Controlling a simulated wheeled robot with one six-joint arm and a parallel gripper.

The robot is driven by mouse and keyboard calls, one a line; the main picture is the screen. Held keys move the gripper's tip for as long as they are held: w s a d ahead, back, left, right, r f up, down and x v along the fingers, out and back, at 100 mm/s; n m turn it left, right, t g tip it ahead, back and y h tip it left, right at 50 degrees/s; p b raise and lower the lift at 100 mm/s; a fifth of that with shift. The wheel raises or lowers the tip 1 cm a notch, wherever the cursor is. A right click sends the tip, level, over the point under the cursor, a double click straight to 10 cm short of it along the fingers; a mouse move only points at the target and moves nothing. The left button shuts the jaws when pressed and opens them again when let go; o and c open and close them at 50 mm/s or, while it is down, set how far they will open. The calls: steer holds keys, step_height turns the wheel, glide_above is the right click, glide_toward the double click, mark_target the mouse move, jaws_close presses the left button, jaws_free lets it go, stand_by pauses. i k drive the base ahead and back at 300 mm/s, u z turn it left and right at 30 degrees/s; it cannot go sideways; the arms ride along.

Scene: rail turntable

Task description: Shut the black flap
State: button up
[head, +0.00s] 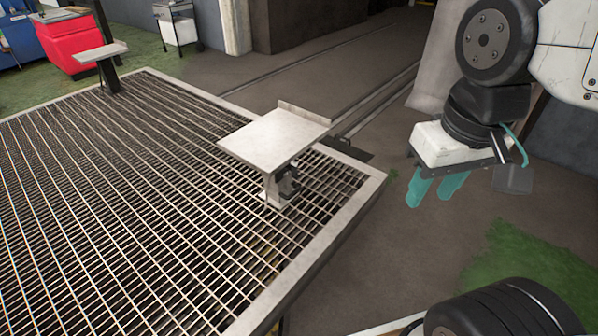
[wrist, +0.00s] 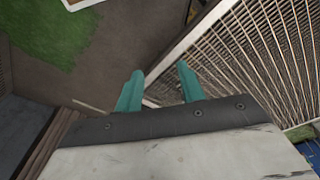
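I cannot clearly make out a black flap in either view. A dark flat piece (head: 349,150) shows at the far edge of the metal grating, partly hidden behind a pale plate on a stand; I cannot tell if it is the flap. My gripper (head: 433,194) hangs to the right of the grating in the head view, over the brown floor, with its teal fingers pointing down. In the wrist view the gripper's two fingers (wrist: 161,72) are apart with nothing between them. It touches nothing that I can see.
The grating's pale frame (head: 335,228) is the nearest edge. The pale plate (head: 270,135) stands above the grating. Another raised plate (head: 99,51) is on a black post farther left. A red box (head: 68,42) and a cart (head: 178,27) stand behind.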

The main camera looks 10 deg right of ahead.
mark_target(348, 150)
steer(key=z, duration=0.5)
steer(key=k, duration=0.65)
steer(key=z, duration=1)
steer(key=i, duration=1.2)
steer(key=z, duration=0.3)
steer(key=i, duration=1.55)
steer(key=u, duration=0.9)
steer(key=i, duration=0.85)
steer(key=u, duration=1.3)
steer(key=i, duration=0.55)
steer(key=u, duration=0.45)
